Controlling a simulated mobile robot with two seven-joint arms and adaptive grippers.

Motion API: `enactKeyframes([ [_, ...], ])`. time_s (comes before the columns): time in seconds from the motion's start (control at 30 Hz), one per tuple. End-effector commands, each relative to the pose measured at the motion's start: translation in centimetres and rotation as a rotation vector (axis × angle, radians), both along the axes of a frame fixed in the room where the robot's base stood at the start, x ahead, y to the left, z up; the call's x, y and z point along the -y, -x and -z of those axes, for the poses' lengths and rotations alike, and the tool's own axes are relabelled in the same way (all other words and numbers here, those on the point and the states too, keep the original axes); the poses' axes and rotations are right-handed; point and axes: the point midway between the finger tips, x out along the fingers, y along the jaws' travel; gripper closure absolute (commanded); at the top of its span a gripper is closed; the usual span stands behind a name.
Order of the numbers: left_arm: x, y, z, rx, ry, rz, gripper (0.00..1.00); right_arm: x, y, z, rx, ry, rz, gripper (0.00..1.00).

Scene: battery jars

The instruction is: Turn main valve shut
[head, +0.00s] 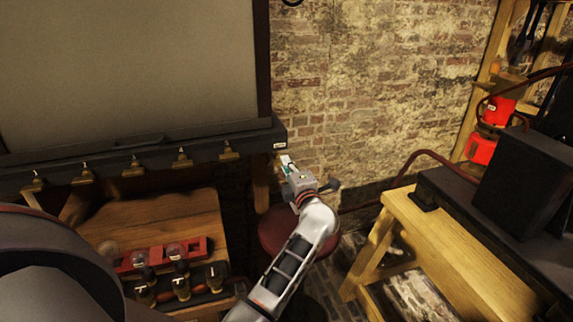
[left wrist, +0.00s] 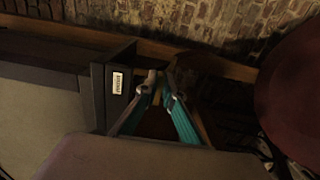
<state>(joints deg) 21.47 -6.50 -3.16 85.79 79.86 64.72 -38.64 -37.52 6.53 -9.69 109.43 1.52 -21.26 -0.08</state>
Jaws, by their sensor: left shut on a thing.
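My left gripper (head: 287,163) reaches up beside the right end of the dark ledge under the big grey board. In the left wrist view its two teal-padded fingers (left wrist: 158,92) are closed in on a small grey part (left wrist: 149,82), which is mostly hidden by the fingertips. I cannot tell for sure whether this part is the main valve. A white label (left wrist: 117,83) is on the dark ledge end next to the fingertips; it also shows in the head view (head: 280,145). My right gripper is not in view.
A round red stool (head: 272,232) stands below my left arm. A wooden bench (head: 440,245) with dark boxes is at right. The brick wall (head: 370,90) closes off the back.

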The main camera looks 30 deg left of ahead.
Motion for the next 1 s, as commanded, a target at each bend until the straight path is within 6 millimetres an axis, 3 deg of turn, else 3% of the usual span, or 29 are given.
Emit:
enactKeyframes([
  [0.53,0.06,0.01,0.20,-0.020,-0.013,0.001,1.00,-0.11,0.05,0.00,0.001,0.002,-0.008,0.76],
  [0.57,0.06,0.01,0.20,-0.020,-0.013,0.001,0.85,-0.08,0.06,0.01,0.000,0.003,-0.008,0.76],
  [0.6,0.06,0.01,0.20,-0.020,-0.013,0.001,0.76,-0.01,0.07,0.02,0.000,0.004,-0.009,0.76],
  [1.0,0.34,0.24,0.10,-0.017,-0.013,0.001,0.76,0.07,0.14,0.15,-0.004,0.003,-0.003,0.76],
])
